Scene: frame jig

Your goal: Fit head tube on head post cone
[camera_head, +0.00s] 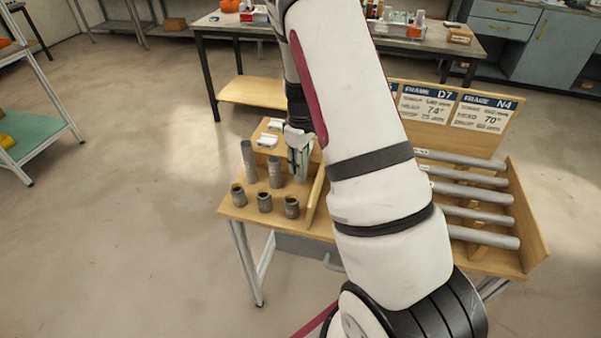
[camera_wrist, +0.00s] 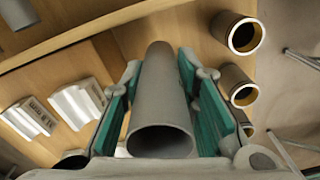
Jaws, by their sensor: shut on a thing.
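My gripper (camera_wrist: 160,72) is shut on a plain grey tube (camera_wrist: 160,105), its green pads on both sides of it. The tube's open end faces the wrist camera. In the head view my gripper (camera_head: 298,150) is at the wooden bench, beside two upright grey tubes, one taller (camera_head: 248,160) and one shorter (camera_head: 274,172). The held tube's lower end and whether it touches the bench cannot be told. Short tubes with yellowish linings (camera_head: 264,202) stand along the front edge; some also show in the wrist view (camera_wrist: 238,84). No head post cone can be made out.
Two pale blocks (camera_head: 267,139) sit behind the upright tubes. Long grey tubes (camera_head: 468,191) lie in a rack on the right, below sign cards D7 (camera_head: 427,103) and N4 (camera_head: 484,112). My arm hides the bench's middle.

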